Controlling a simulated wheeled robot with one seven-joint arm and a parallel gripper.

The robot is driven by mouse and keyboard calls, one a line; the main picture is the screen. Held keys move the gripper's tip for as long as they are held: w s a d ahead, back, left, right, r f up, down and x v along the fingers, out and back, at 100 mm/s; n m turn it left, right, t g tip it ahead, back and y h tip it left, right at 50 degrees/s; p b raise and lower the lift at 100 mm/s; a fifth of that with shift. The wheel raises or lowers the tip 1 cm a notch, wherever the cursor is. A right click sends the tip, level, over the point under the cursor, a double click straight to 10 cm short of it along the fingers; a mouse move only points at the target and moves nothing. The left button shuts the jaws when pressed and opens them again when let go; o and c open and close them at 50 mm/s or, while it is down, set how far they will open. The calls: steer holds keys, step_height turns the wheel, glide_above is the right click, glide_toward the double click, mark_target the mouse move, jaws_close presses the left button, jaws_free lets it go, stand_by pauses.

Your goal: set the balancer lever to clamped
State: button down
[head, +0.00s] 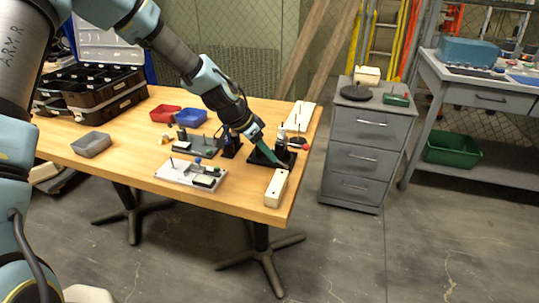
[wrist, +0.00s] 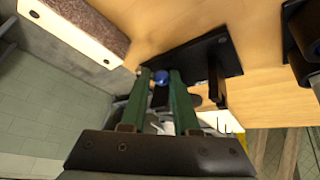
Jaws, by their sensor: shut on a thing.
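A black device with a flat base (head: 257,158) stands near the table's right edge; I take it for the balancer. Its base plate (wrist: 222,50) also shows in the wrist view, with a dark upright on it. A red knob (head: 305,147) sticks out at its right side. My gripper (head: 274,159) reaches down over the base. In the wrist view, my gripper's green fingers (wrist: 159,76) are closed around a small blue knob (wrist: 160,77), seemingly the lever's end. The lever's shaft and any clamped marking are hidden or too small to tell.
A white block (head: 276,188) lies in front of the device, another (head: 300,115) behind it. A light board with small parts (head: 172,175) lies to the left. A red bin (head: 165,114), a blue bin (head: 192,117) and a grey tray (head: 91,145) stand farther left.

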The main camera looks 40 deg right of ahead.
steer(key=shift+w+a+f+g+h+b, duration=0.2)
steer(key=shift+f+g+b, duration=0.1)
steer(key=shift+f+b, duration=0.15)
steer(key=shift+w+a+f+g+h+b, duration=0.1)
steer(key=shift+f+g+h+b, duration=0.1)
steer(key=shift+f+g+b, duration=0.15)
steer(key=shift+w+g+h, duration=0.1)
steer(key=shift+g+h, duration=0.2)
steer(key=shift+g, duration=0.05)
steer(key=c, duration=0.7)
jaws_free()
steer(key=shift+r, duration=0.1)
steer(key=b+v, duration=0.1)
steer(key=v, duration=0.9)
steer(key=shift+w+a+r+b, duration=0.1)
steer(key=shift+a+r+b, duration=0.1)
steer(key=shift+r+b, duration=0.15)
